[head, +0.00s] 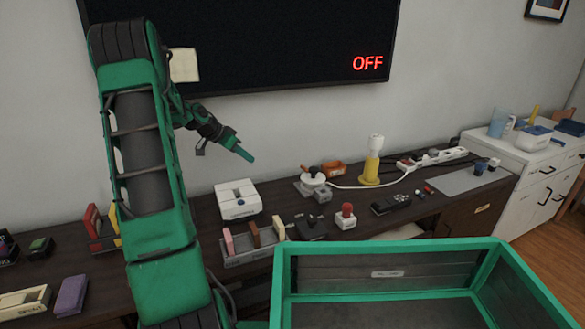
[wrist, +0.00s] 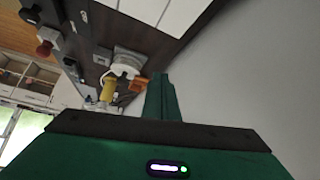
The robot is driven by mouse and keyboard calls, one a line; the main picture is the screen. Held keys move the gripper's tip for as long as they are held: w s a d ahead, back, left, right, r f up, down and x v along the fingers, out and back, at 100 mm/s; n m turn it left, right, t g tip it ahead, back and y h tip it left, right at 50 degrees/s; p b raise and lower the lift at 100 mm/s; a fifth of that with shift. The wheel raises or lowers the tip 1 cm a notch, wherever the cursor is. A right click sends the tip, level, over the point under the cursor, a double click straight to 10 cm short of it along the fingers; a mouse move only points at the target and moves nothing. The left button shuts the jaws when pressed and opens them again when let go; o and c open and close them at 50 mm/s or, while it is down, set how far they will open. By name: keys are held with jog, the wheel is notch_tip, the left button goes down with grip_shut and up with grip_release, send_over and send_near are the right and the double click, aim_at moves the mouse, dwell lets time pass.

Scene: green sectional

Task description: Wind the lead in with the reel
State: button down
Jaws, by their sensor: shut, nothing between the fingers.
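The reel (head: 313,177) is a round white drum with a dark knob on top, on a grey base on the dark sideboard. The white lead (head: 345,187) runs from the reel's right side, past the front of a yellow stand with a white top (head: 371,162), towards a white power strip (head: 442,157). My gripper (head: 246,154) is shut and empty, in the air above and left of the reel, apart from it. In the wrist view the reel (wrist: 126,62) lies beyond the shut fingers (wrist: 160,82), up and to their left.
An orange tray (head: 333,168) sits just behind the reel. In front are a grey block (head: 322,195), a red-knobbed white box (head: 346,217) and a black device (head: 391,204). A white box (head: 238,200) stands left. My green-rimmed bin (head: 400,244) is at the front.

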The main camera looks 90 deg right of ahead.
jog(key=s+d+f, duration=0.2)
jog(key=s+f, duration=0.1)
jog(key=s, duration=0.2)
jog(key=s+d+f+m+g, duration=0.1)
jog(key=s+d+f, duration=0.2)
jog(key=s, duration=0.2)
jog(key=s+d+f+m, duration=0.1)
jog(key=s+d+f, duration=0.2)
jog(key=s+f, duration=0.1)
jog(key=shift+s+d+g, duration=0.15)
jog(key=shift+s+g, duration=0.15)
jog(key=shift+s, duration=0.3)
jog(key=shift+s+d+r, duration=0.1)
jog(key=shift+s+d, duration=0.2)
jog(key=shift+s, duration=0.2)
jog(key=shift+s+d+r, duration=0.1)
jog(key=shift+s+d, duration=0.15)
jog(key=shift+s, duration=0.25)
jog(key=shift+s+d+f, duration=0.1)
jog(key=shift+s+d, duration=0.25)
jog(key=shift+s, duration=0.15)
jog(key=shift+s+d, duration=0.1)
jog(key=shift+m, duration=0.3)
